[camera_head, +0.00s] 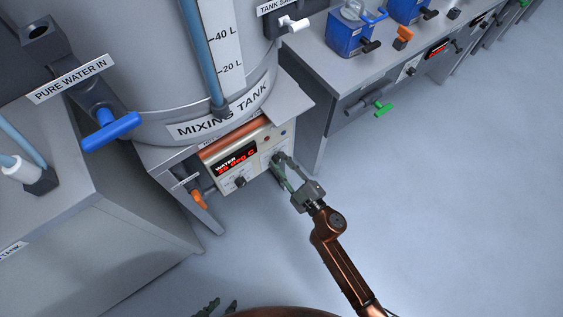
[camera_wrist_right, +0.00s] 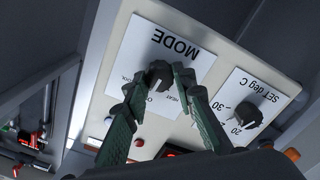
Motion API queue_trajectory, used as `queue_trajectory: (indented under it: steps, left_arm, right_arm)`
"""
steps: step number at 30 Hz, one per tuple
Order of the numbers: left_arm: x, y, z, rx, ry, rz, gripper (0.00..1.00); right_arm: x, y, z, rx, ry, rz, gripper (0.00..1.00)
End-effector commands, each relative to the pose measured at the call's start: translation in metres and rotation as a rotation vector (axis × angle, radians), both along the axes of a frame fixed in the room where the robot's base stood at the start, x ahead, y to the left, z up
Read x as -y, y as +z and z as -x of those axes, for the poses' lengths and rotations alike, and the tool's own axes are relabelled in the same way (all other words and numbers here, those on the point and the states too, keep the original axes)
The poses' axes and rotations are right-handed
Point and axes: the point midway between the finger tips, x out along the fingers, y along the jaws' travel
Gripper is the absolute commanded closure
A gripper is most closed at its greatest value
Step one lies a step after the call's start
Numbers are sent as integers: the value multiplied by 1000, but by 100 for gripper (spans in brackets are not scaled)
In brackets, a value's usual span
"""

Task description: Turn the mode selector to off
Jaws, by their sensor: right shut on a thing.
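The control box (camera_head: 247,155) under the mixing tank has a red display reading "WATER" and a temperature in deg C. In the right wrist view the mode selector (camera_wrist_right: 160,70) is a dark knob on a white plate, with "MODE" upside down. HEAT and part of COOL are readable; the other label is partly hidden, and I cannot tell where the knob points. My right gripper (camera_head: 279,160) is shut on the mode selector, its green fingers (camera_wrist_right: 157,82) on either side. My left gripper (camera_head: 221,306) shows only its fingertips, apart and empty, at the bottom edge.
The "SET deg C" knob (camera_wrist_right: 247,115) sits beside the mode plate. A second knob (camera_head: 240,181) is below the display. An orange-handled valve (camera_head: 198,199) is left of the box, and a blue valve handle (camera_head: 111,131) is further left. The floor (camera_head: 450,210) at right is clear.

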Motion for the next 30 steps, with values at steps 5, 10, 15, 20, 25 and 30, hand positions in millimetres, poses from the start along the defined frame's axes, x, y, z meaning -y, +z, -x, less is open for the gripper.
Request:
queue_trajectory:
  steps: [5, 10, 15, 20, 25, 30]
  left_arm:
    - [-3, 4, 5, -27, -8, -11, 60]
    - [-4, 5, 6, -32, -10, -13, 60]
    - [-4, 5, 5, -30, -8, -12, 60]
    - [-4, 5, 5, -28, -8, -12, 60]
    - [-4, 5, 5, -28, -7, -12, 60]
    - [-3, 5, 7, -31, -6, -11, 60]
  right_arm:
    - [0, 1, 0, 39, -2, 53, 100]
    - [0, 0, 0, 43, -1, 59, 100]
    - [0, 0, 0, 43, -1, 59, 71]
    - [0, 0, 0, 43, -1, 59, 60]
    - [0, 0, 0, 43, 0, 59, 58]
    - [1, -1, 2, 42, -1, 59, 58]
